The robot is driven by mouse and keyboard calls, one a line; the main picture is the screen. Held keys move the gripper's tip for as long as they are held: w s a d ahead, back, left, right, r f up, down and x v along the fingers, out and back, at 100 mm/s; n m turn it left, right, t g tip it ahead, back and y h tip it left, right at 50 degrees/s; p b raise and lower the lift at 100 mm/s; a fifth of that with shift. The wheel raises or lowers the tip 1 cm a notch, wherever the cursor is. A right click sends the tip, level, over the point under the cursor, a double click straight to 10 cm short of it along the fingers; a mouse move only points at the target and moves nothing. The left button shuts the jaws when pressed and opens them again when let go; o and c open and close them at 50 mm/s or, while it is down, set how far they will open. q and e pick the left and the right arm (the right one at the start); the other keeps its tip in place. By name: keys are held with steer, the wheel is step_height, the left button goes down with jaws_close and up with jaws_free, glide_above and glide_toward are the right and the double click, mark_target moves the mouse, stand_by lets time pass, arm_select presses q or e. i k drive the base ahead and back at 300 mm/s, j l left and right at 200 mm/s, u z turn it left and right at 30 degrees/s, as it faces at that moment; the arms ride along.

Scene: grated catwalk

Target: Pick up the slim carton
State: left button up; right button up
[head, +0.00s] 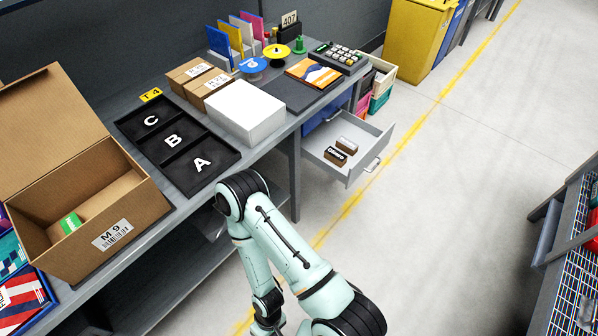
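No thing is marked as the slim carton, and I cannot tell for sure which one it is. A small green-and-white box (70,222) lies inside the open cardboard box marked M 9 (112,237). Two small brown boxes, a nearer one with a dark lettered side (336,156) and a farther one (347,145), sit in the open drawer (352,169). Two flat brown cartons with labels (190,73) (206,89) lie at the back of the bench. One of my arms rises from the bottom edge and bends down again. Neither gripper shows.
The drawer juts into the aisle. A wire-mesh cart (572,255) stands at right; the floor between is clear.

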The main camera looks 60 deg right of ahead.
mark_target(336, 158)
steer(key=k+z, duration=0.3)
steer(key=k+l+z, duration=0.25)
steer(key=k, duration=0.25)
steer(key=i+l+z, duration=0.25)
steer(key=z, duration=0.25)
steer(key=i+l+z, duration=0.1)
steer(key=i+z, duration=0.4)
steer(key=i+l, duration=0.1)
steer(key=i, duration=0.65)
